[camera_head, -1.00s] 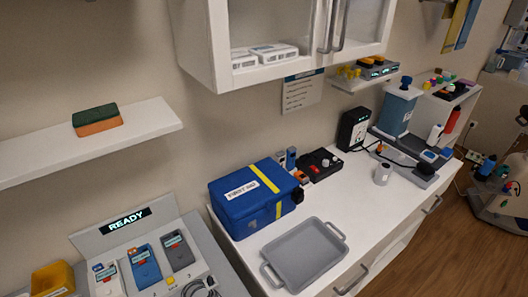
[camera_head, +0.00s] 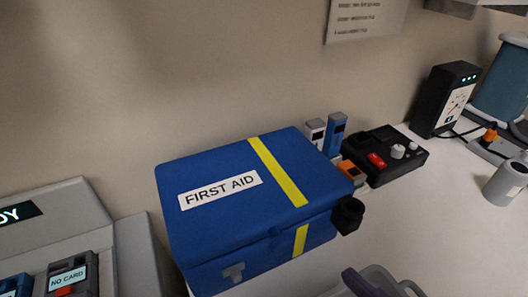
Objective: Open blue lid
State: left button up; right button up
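A blue first aid box (camera_head: 215,266) sits on the white counter against the wall. Its blue lid (camera_head: 220,222) is closed, with a yellow stripe and a white FIRST AID label (camera_head: 220,190). A small grey latch (camera_head: 233,272) shows on its front face, and a black part (camera_head: 348,214) stands at its right end. A dark piece at the bottom edge, over the grey tray, may be part of a gripper; I cannot tell. Neither gripper can be made out with certainty.
The grey tray (camera_head: 410,289) lies in front of the box, mostly cut off. Right of the box are a black control unit (camera_head: 385,152) and small blue and white devices (camera_head: 336,134). A grey panel (camera_head: 60,220) stands to the left.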

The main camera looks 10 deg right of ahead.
aim_at(284, 248)
jog(key=x, duration=0.9)
jog(key=shift+a, duration=0.15)
grip_shut()
dwell(1.1)
